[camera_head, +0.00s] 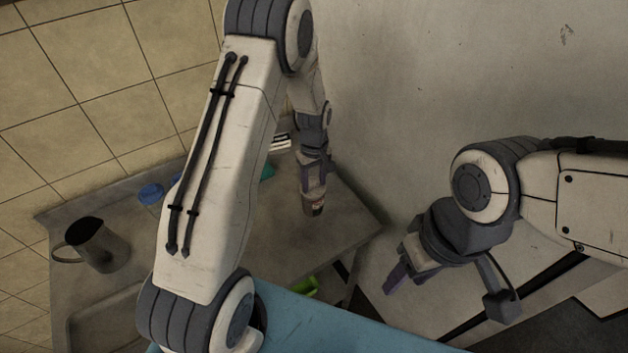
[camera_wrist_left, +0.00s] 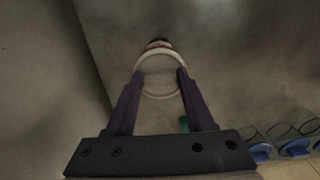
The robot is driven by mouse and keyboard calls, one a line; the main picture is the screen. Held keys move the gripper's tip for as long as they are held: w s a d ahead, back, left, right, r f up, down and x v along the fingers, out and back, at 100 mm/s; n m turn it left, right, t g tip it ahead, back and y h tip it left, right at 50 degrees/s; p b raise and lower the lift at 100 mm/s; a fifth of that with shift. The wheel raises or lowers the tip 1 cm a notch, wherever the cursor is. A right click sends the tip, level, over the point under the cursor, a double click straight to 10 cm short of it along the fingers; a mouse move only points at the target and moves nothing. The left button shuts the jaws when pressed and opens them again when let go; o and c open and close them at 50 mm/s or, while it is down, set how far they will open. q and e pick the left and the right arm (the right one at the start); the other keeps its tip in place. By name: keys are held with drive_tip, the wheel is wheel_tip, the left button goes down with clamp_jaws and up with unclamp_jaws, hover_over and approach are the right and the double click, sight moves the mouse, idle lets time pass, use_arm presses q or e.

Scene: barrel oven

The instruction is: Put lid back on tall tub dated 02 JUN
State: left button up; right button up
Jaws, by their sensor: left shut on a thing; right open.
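My left gripper (camera_head: 314,182) is over the right part of the grey worktop, fingers pointing down. In the left wrist view its purple fingers (camera_wrist_left: 160,95) are shut on a round, pale-rimmed container (camera_wrist_left: 160,57). In the head view this shows as a small brownish container (camera_head: 313,204) with a pale label, just below the fingers. I cannot tell whether it touches the worktop, and no date is readable. No tub can be identified as the 02 JUN one. My right gripper (camera_head: 405,271) is open and empty, off the worktop to the right.
Clear round tubs with blue parts (camera_wrist_left: 278,147) stand at the wrist view's lower right. Blue round items (camera_head: 150,193) lie near the tiled wall. A dark metal jug (camera_head: 91,245) stands left. A green item (camera_head: 304,287) is near the front edge. My left arm hides the middle.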

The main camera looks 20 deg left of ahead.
use_arm(q)
drive_tip(key=o, duration=1.6)
drive_tip(key=shift+c, duration=0.2)
drive_tip(key=shift+r, duration=0.1)
wheel_tip(320, 180, up, 7)
drive_tip(key=p, duration=0.5)
clamp_jaws()
drive_tip(key=shift+f, duration=0.25)
idle(0.8)
drive_tip(key=shift+f+b, duration=1.9)
drive_tip(key=shift+f, duration=0.7)
